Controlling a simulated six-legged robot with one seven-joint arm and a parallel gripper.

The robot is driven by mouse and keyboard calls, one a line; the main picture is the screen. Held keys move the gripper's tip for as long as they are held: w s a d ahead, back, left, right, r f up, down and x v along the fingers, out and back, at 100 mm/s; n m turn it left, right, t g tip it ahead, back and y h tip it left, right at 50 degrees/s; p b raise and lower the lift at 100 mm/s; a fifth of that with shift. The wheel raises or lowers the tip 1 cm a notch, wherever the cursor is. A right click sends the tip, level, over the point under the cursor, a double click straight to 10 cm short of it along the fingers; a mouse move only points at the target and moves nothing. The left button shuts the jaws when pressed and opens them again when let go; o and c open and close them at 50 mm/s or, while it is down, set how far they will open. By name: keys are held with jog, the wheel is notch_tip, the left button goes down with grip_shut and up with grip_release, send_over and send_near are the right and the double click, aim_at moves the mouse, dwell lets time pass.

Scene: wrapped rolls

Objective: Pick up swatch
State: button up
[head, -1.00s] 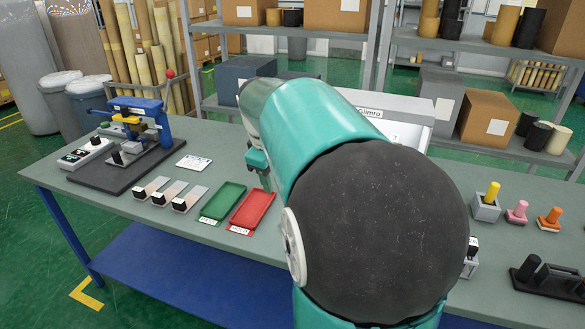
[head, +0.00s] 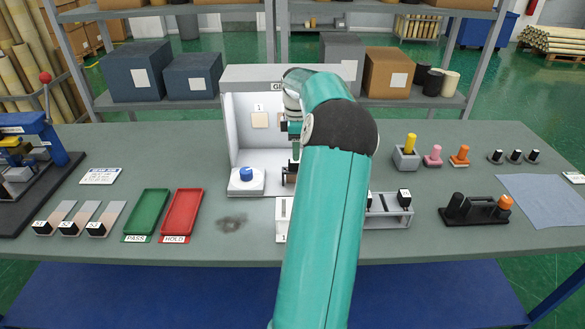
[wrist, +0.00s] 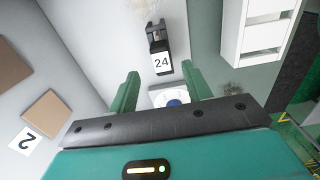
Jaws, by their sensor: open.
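My gripper (wrist: 160,72) is open and empty, its two green fingers apart inside the white booth (head: 242,130); in the head view it (head: 294,138) is partly hidden by my arm. A black-handled swatch piece labelled 24 (wrist: 161,62) stands on the booth floor, just beyond the fingertips in the wrist view. In the head view its dark shape (head: 289,174) is partly hidden by my arm. Tan square swatches sit on the booth wall, one under label 1 (head: 259,120) and one near label 2 (wrist: 46,110).
Green (head: 147,213) and red (head: 182,214) trays and several black-ended strips (head: 62,214) lie at left.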

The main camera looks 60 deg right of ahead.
jog(key=shift+s+a+f, duration=0.1)
jog(key=shift+a+f, duration=0.05)
jog(key=shift+f, duration=0.55)
notch_tip(320, 180, down, 4)
jog(key=shift+f, duration=0.25)
grip_shut()
jog(key=shift+r, duration=0.1)
notch_tip(320, 180, up, 28)
dwell(0.4)
